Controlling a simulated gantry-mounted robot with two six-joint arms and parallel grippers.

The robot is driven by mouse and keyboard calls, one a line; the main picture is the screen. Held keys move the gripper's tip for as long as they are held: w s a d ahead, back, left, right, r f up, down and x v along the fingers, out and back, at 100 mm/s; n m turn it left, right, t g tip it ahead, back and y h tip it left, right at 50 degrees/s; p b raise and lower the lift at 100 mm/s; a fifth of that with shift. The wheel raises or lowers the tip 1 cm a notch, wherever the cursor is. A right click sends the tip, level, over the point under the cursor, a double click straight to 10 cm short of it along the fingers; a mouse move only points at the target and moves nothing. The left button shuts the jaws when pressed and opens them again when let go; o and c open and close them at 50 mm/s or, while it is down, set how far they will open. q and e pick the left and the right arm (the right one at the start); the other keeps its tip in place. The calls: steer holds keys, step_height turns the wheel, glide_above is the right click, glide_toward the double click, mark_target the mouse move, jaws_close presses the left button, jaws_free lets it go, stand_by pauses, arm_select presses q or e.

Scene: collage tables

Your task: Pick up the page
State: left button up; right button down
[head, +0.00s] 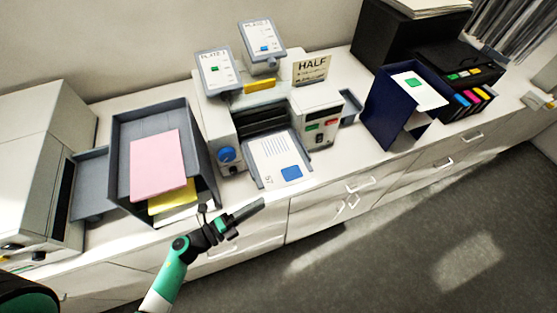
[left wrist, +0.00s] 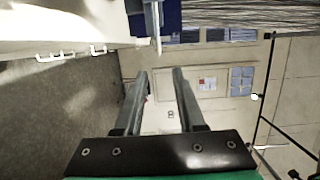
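A white page (head: 268,150) with printed lines, a blue square and a number lies on the output tray of the grey machine (head: 318,110) in the middle of the counter. Its front end faces me. My left gripper (head: 252,211) is in front of the counter, just below and left of the page, apart from it. In the left wrist view its two fingers (left wrist: 160,75) are spread with nothing between them. The page cannot be made out in that view. My right gripper is in neither view.
A grey tray (head: 115,165) at left holds a pink sheet (head: 155,160) over a yellow one (head: 172,200). A dark blue holder (head: 382,115) with a white and green sheet (head: 411,88) stands at right, near a black printer (head: 455,62). The floor (head: 400,230) ahead of the drawers is clear.

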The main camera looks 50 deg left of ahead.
mark_target(287, 186)
arm_select(q)
steer(key=w, duration=1.1)
steer(key=shift+w+d+b, duration=0.3)
jaws_close()
